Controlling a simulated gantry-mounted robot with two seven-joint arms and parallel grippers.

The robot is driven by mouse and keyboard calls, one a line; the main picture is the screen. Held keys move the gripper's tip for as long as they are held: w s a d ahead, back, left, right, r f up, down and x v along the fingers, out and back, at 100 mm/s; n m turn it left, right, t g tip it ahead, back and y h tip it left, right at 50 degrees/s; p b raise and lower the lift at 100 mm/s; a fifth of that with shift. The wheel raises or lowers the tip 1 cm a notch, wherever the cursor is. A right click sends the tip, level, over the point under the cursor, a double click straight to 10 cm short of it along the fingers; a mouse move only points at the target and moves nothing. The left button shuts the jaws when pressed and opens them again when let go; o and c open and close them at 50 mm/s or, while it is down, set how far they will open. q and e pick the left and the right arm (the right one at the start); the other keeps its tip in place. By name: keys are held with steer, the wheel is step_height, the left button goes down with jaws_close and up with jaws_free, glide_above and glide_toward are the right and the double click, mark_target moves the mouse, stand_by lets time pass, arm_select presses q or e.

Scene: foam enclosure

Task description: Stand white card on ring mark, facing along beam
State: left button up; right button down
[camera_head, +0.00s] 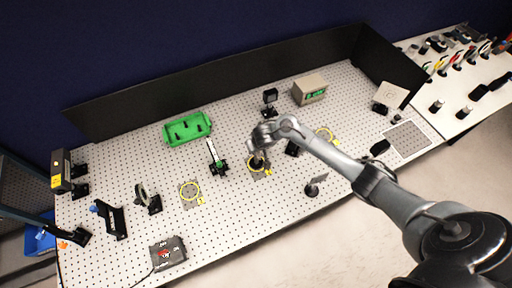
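A white square card (391,94) stands tilted-looking on a dark base at the right end of the perforated board. A smaller grey plate on a dark round base (314,187) stands near the board's front edge; I cannot tell which of the two is the task's card. Yellow ring marks show at left (190,192), in the middle (254,167) and at right (325,135). My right gripper (258,157) points down over the middle ring, at a small dark post or base there. Whether its fingers are open or closed on it is hidden. My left gripper is out of view.
A green tray (187,129), a beige box (310,89) and a black upright part (270,99) stand at the back. A black-and-yellow box (61,170) and mounted optics (148,200) stand left. A dark control box (168,253) lies at front left. Black walls enclose the back and right.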

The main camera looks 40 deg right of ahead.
stand_by(0.3)
steer(key=shift+f, duration=0.2)
steer(key=c, duration=1.2)
jaws_free()
